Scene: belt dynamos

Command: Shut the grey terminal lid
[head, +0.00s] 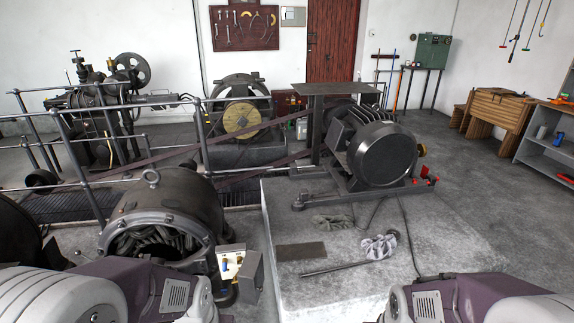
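A terminal box with a pale board (231,263) is fixed to the right side of the large open-ended dynamo housing (165,205), at the lower left of the head view. The board carries small brass and blue terminals. A grey panel, which looks like the terminal lid (250,279), stands open at the right of the board, leaving the terminals exposed. Parts of my two purple and white arms show along the bottom edge, one on each side. Neither gripper can be seen, and nothing is seen touching the lid.
A pale concrete plinth (350,285) lies right of the terminal box. It bears a dark dynamo (385,153), a rod (335,267), rags (379,247) and a dark mat (301,251). Metal railings (85,165) stand behind the housing.

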